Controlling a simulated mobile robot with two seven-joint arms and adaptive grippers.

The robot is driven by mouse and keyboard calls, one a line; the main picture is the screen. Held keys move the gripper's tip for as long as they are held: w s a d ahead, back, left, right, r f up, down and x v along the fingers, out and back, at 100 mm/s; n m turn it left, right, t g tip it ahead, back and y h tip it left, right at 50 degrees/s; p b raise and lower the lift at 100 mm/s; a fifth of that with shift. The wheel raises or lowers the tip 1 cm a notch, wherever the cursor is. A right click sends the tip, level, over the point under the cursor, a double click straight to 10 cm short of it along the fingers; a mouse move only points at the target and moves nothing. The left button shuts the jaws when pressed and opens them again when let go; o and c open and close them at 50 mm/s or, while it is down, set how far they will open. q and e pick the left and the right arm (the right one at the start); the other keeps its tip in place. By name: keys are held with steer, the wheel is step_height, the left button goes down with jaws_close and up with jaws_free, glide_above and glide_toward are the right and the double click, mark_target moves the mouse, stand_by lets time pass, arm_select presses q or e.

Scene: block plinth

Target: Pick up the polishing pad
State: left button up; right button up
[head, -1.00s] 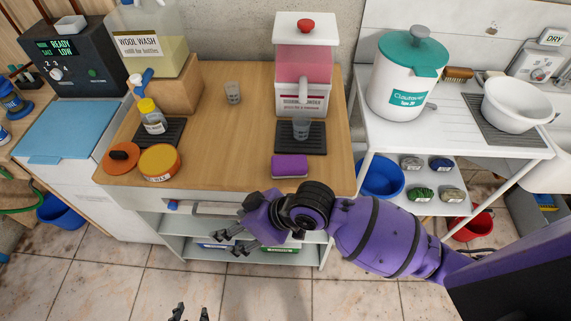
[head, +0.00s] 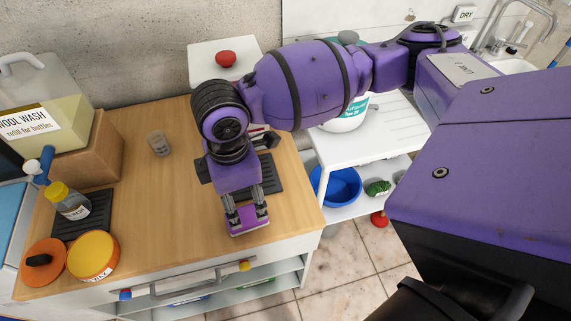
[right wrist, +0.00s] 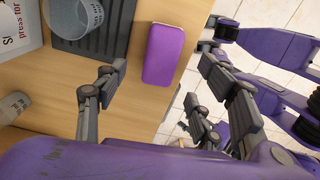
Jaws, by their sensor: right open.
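A purple block-shaped pad (head: 249,229) lies on the wooden worktop near its front edge. It shows whole in the right wrist view (right wrist: 165,55), beside a black ribbed mat. My right gripper (head: 247,212) points down right above the pad. In the right wrist view its two fingers (right wrist: 162,62) are spread wide, one on either side of the pad in the picture, with nothing held. Whether the fingertips touch the pad or worktop, I cannot tell. Grey finger parts (right wrist: 198,122) over the floor in the right wrist view seem to be my left gripper; its opening is unclear.
A dispenser with a red knob (head: 226,58) stands behind my right arm; a grey cup (right wrist: 85,14) stands on the black mat (right wrist: 118,38). At left are a yellow-capped bottle (head: 72,204), a yellow-topped tin (head: 93,254) and an orange disc (head: 44,262).

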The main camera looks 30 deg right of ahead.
mark_target(245, 214)
steer(key=shift+w+f, duration=0.2)
steer(key=shift+w, duration=0.1)
steer(key=f, duration=0.2)
steer(key=shift+s+f, duration=0.35)
step_height(245, 214, down, 4)
steer(key=shift+s+r, duration=0.15)
steer(key=shift+r, duration=0.05)
steer(key=shift+f, duration=0.55)
arm_select(q)
steer(key=shift+s+a+f, duration=0.15)
steer(key=shift+s+f, duration=0.15)
steer(key=shift+s, duration=0.15)
steer(key=shift+s+a+f, duration=0.15)
steer(key=shift+s+f, duration=0.1)
steer(key=shift+s, duration=0.2)
arm_select(e)
steer(key=shift+r, duration=0.1)
steer(key=c, duration=1.2)
arm_select(q)
steer(key=shift+d, duration=0.2)
arm_select(e)
steer(key=shift+o, duration=0.2)
steer(key=shift+r, duration=0.15)
